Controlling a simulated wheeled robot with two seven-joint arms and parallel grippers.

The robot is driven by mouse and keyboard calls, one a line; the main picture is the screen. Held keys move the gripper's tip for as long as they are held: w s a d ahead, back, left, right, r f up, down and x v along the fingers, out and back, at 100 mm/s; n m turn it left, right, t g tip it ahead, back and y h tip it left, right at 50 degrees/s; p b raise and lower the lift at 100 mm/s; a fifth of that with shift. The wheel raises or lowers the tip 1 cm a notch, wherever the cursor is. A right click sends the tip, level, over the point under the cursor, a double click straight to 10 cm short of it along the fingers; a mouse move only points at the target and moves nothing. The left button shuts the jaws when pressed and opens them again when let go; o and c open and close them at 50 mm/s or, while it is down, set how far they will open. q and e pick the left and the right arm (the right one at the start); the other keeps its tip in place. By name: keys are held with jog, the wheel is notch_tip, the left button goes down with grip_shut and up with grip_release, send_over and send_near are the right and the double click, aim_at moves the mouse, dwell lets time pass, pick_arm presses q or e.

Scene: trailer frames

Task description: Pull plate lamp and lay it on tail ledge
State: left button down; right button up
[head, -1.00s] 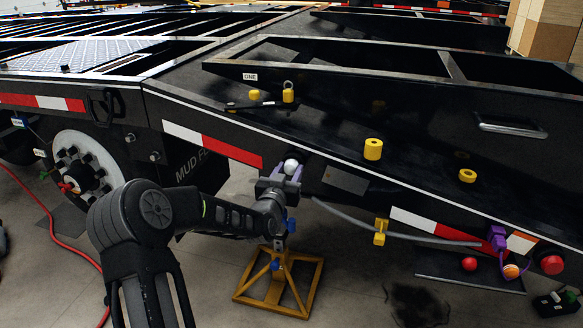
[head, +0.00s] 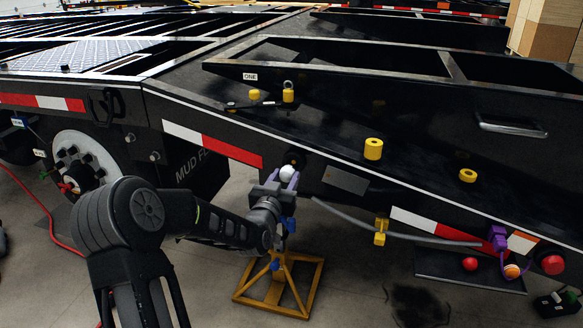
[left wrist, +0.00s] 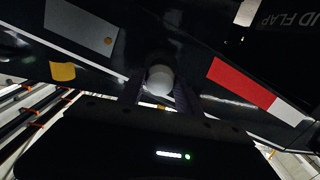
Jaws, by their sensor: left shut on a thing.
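The plate lamp is a small white rounded piece (head: 287,172) at the side rail of the black trailer, just below a dark round hole (head: 294,158). It also shows in the left wrist view (left wrist: 160,80). My left gripper (head: 284,181) is shut on the lamp, with its purple-grey fingers on either side of it. The lamp appears to stand just out from the rail. The tail ledge is not labelled; the sloping black deck (head: 420,163) holds several yellow pieces. My right gripper is not in view.
A yellow jack stand (head: 278,285) stands on the floor below. A grey hose (head: 390,233) runs along the rail to a purple plug (head: 497,237). A yellow cylinder (head: 373,149) and yellow ring (head: 467,175) sit on the deck. Bare deck lies between them.

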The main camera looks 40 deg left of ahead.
pick_arm(q)
jog(key=shift+v, duration=0.9)
